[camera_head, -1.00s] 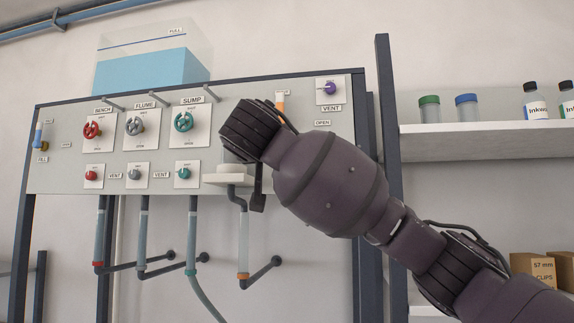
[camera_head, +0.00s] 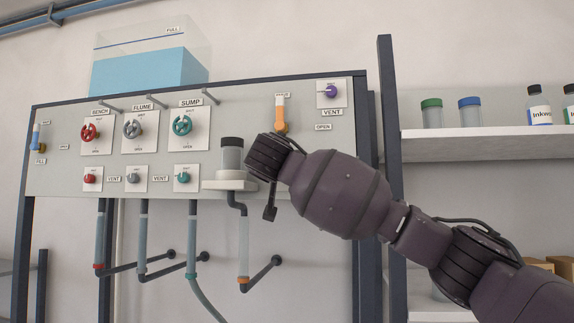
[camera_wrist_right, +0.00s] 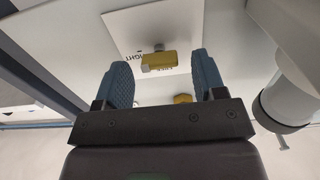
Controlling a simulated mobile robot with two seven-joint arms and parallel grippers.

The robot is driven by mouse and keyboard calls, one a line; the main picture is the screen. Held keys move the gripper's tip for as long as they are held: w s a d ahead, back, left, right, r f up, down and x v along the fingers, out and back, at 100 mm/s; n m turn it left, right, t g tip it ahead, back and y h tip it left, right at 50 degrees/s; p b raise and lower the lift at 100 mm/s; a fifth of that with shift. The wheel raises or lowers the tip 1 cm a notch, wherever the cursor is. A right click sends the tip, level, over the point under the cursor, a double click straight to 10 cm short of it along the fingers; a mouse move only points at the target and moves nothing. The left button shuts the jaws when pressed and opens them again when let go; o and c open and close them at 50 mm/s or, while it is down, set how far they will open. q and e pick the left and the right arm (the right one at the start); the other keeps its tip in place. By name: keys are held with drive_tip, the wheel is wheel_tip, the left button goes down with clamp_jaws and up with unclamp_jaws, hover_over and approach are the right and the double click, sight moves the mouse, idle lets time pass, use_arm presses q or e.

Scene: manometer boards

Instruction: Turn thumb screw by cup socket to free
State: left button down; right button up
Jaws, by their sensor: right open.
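My right gripper (camera_wrist_right: 163,68) is open, its two blue-grey fingers on either side of a yellow thumb screw (camera_wrist_right: 160,62) in the right wrist view. The screw stands in front of a white plate with a partly hidden "TIGHT" label; I see no finger pressing on it. In the head view my right wrist covers the board just right of the white cup socket (camera_head: 229,185), hiding the fingers and the screw. A grey cup with a dark top (camera_head: 232,155) stands upright on the socket. My left gripper is not in view.
A second yellow part (camera_wrist_right: 183,99) shows lower between the fingers. A pale cylinder (camera_wrist_right: 284,100) stands close to the right finger. A shelf with jars (camera_head: 480,140) is at right.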

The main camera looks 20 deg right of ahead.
drive_tip(key=shift+w+d, duration=0.15)
drive_tip(key=shift+w, duration=0.05)
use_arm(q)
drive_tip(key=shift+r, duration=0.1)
use_arm(e)
drive_tip(key=c, duration=0.9)
drive_tip(key=shift+f, duration=0.1)
